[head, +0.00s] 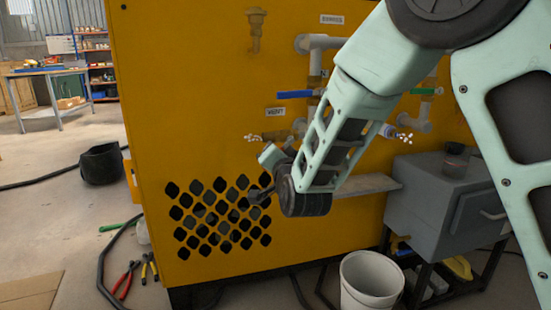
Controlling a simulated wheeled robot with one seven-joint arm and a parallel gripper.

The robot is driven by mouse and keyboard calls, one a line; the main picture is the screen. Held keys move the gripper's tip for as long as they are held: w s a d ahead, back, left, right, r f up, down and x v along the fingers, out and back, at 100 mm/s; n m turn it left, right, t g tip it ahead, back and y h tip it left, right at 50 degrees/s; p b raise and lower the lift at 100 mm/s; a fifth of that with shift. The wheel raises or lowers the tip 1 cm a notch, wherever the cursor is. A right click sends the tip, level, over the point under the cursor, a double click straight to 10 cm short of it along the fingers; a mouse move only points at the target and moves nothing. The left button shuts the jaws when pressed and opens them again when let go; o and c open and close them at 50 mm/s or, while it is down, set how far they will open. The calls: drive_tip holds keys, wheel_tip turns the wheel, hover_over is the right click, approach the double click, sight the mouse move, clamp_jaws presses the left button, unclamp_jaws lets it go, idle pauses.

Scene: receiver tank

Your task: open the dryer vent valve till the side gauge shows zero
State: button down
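A yellow cabinet (190,90) fills the middle of the head view, with pipes and valves on its face. I cannot tell which one is the dryer vent valve. No gauge face is readable. My gripper (262,178) is in front of the cabinet, below the brass fitting, seen edge-on; its finger opening is unclear and my arm hides pipes behind it.
A grey box (430,205) stands at right, a white bucket (371,282) below. Pliers (125,280) and a black hose (103,265) lie on the floor at left.

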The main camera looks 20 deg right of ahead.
idle(0.4)
drive_tip(key=c, duration=1.4)
unclamp_jaws()
drive_tip(key=shift+a+r, duration=0.1)
